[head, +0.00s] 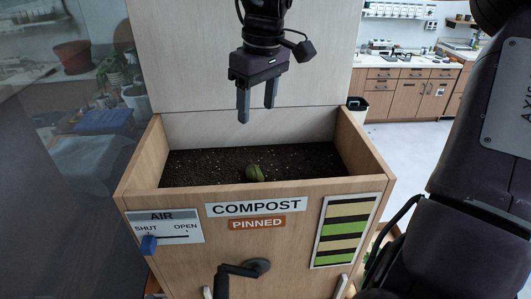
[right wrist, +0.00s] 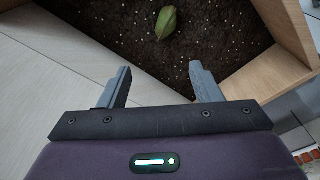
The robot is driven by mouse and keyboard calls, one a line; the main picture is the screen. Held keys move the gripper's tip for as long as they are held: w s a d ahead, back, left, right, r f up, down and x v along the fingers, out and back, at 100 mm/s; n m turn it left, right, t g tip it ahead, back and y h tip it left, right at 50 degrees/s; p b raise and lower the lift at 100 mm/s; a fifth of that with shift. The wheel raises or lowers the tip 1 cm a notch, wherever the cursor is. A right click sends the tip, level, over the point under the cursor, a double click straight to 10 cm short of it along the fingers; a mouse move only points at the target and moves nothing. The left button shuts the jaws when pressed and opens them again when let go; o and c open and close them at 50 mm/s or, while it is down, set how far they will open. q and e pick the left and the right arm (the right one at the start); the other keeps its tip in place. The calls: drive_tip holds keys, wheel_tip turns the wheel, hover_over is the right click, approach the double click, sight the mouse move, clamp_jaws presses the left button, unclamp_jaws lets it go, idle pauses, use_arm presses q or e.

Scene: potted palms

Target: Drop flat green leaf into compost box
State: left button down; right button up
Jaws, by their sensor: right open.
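The wooden compost box (head: 180,200) stands in front of me with its top open and dark soil (head: 205,165) inside. A small green leaf (head: 254,173) lies on the soil near the front wall; it looks folded or curled. It also shows in the right wrist view (right wrist: 166,23), beyond the fingertips. My right gripper (head: 257,112) is open and empty above the box, its fingers pointing down, apart from the leaf and the soil. In the right wrist view my right gripper (right wrist: 165,85) has a clear gap between its fingers. My left gripper is not in view.
The box front carries a COMPOST label (head: 258,207), a PINNED sign (head: 257,222), an AIR slider with a blue knob (head: 149,244) near SHUT, and a dark crank (head: 240,272). A pale panel (head: 180,60) rises behind the box. Potted plants (head: 120,75) stand left.

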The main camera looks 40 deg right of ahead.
drive_tip(key=r, duration=0.3)
drive_tip(key=r+p, duration=0.1)
drive_tip(key=r, duration=0.1)
drive_tip(key=shift+s+r, duration=0.3)
drive_tip(key=shift+a, duration=0.1)
